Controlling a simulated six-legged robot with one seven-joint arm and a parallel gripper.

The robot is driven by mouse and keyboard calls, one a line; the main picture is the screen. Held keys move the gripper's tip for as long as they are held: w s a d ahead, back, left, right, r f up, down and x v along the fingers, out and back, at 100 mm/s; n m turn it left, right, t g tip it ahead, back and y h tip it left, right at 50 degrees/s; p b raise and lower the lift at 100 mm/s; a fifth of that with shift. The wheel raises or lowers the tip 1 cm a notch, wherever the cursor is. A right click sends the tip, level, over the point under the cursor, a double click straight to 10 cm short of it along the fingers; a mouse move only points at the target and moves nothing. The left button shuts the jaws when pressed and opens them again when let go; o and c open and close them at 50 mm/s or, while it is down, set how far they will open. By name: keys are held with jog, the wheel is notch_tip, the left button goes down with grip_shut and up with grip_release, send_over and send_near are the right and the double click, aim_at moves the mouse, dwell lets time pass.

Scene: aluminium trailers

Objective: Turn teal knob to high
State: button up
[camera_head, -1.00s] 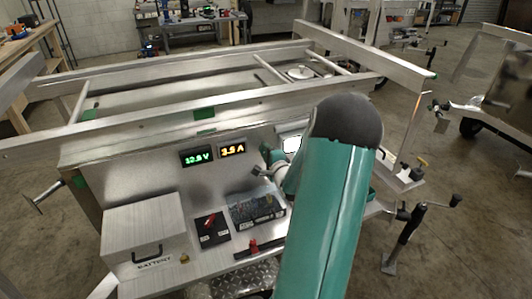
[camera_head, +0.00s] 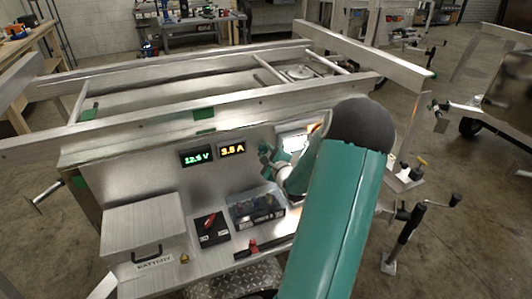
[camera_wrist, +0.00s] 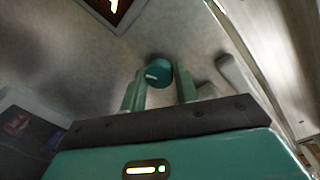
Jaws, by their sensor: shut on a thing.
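The teal knob (camera_wrist: 158,71) is round with a pale mark on its face, pointing to the left in the wrist view. It sits on the grey metal panel (camera_wrist: 75,60). My gripper (camera_wrist: 160,82) has one green finger on each side of the knob and is shut on it. In the head view my gripper (camera_head: 270,161) is at the upright panel, right of the amber display. I cannot make out the knob there. No label for high is readable.
A green voltage display (camera_head: 196,156) and an amber current display (camera_head: 232,149) are left of my gripper. A clear-covered box (camera_head: 255,208), a red switch (camera_head: 210,224) and a battery box (camera_head: 143,232) stand on the shelf below.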

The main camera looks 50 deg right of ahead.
jog(key=o, duration=1)
jog(key=shift+c, duration=0.2)
jog(key=f+v, duration=0.1)
jog(key=v, duration=1.3)
jog(key=shift+r, duration=0.4)
jog(key=shift+w, duration=0.1)
